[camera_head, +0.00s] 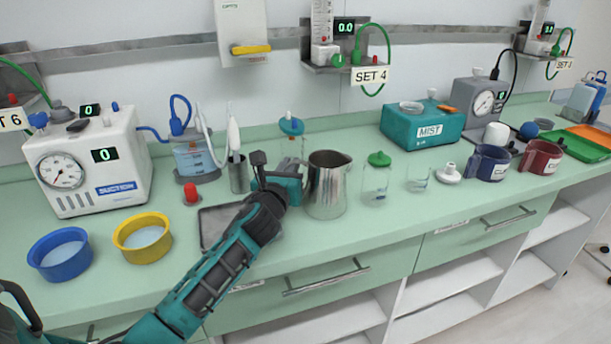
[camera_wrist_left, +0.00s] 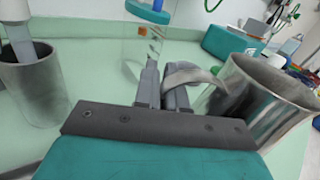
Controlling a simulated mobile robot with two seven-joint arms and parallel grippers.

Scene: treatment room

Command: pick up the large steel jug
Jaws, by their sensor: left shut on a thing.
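The large steel jug (camera_head: 328,188) appears to stand upright on the green counter, right of my left gripper. Its curved handle points left toward the gripper. In the left wrist view the jug (camera_wrist_left: 258,100) is at the right, and its handle reaches the fingers. My left gripper (camera_head: 296,170) is shut on the jug's handle; the fingertips (camera_wrist_left: 163,88) show close together in the left wrist view. In the head view the gripper hides most of the handle. My right gripper is in neither view.
A narrow steel cup (camera_head: 238,174) with tools stands left of the gripper. A clear container with a teal top (camera_head: 291,126) is behind it. A grey tray (camera_head: 214,222) lies under my arm. Clear beakers (camera_head: 375,185) stand right of the jug. The counter in front is clear.

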